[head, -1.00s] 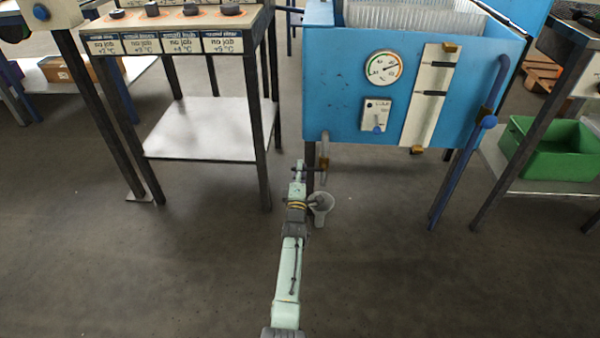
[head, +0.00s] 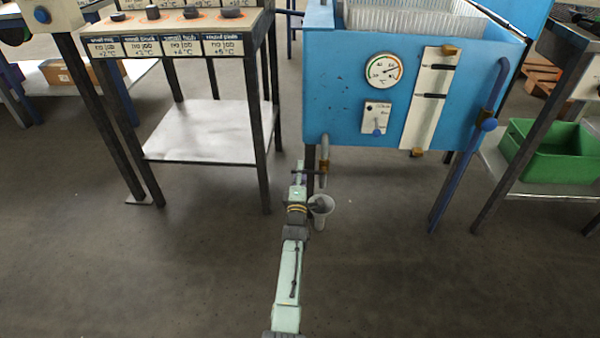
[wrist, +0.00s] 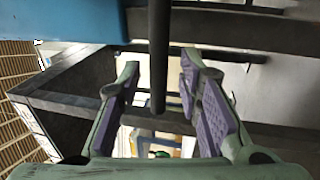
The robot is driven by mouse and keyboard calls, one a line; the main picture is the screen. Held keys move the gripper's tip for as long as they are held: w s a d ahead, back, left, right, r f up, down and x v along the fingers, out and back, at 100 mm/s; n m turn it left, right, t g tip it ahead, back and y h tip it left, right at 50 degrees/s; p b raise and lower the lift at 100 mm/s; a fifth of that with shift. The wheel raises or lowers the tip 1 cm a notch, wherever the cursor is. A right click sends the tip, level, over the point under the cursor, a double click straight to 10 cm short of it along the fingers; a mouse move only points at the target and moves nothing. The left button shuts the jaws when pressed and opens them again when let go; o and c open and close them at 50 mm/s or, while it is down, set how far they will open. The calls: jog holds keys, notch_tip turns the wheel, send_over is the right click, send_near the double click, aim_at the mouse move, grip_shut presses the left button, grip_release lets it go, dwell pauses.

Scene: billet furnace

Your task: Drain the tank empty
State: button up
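The blue tank (head: 345,95) stands at the upper middle of the head view, with a round dial, a small switch plate and a pale level strip on its front. A short outlet pipe with a brass-coloured fitting (head: 323,167) hangs under its left corner. A thin dark bar (head: 309,181) runs sideways beside it. My gripper (head: 299,178) is at that bar's left end. In the wrist view my gripper (wrist: 160,95) is open, with a dark rod (wrist: 158,55) between its two purple-padded fingers. I see no finger pressed on the rod. The tank's liquid level is not readable.
A grey funnel-like cup (head: 321,205) is below the outlet, close beside my wrist. A labelled bench (head: 205,130) with dark pucks is on the left.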

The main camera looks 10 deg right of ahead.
jog(key=shift+r, duration=0.15)
notch_tip(320, 180, up, 10)
jog(key=shift+f, duration=0.1)
dwell(0.4)
jog(key=shift+s, duration=0.1)
